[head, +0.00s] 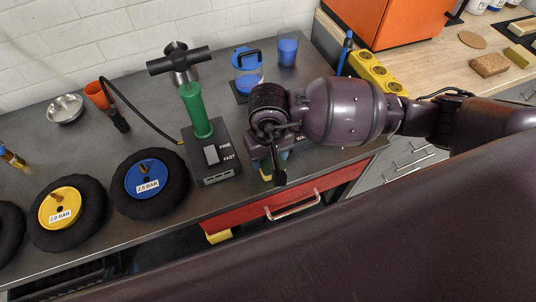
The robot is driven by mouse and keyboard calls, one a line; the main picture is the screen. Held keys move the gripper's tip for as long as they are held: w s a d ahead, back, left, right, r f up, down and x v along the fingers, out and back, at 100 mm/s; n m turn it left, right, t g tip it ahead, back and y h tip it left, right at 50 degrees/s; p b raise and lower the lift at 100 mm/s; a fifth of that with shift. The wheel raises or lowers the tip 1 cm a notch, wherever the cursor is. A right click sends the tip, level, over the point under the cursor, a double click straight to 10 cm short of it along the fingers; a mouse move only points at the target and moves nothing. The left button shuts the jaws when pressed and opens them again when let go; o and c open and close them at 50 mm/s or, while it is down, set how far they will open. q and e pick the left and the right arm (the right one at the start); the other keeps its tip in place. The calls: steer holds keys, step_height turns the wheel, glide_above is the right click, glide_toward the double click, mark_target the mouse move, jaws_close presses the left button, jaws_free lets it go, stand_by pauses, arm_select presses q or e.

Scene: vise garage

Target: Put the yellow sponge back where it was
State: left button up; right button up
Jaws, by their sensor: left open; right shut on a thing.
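My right gripper (275,172) reaches in from the right over the bench's front edge, above the red drawer front (250,208). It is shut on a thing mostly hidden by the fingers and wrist. A yellow and green patch shows beside the fingers; it looks like the yellow sponge (266,174), but I cannot make out its full shape. Another yellow block (219,236) shows in the shadow below the red drawer front. My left gripper is not in view.
A blue cup (287,51) stands behind. The wooden counter (435,50) at right holds a yellow power strip (376,72), a brown block (489,65) and an olive-yellow block (516,57).

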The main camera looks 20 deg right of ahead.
steer(key=shift+f, duration=0.4)
steer(key=shift+f, duration=0.1)
steer(key=o, duration=0.7)
steer(key=shift+o, duration=0.9)
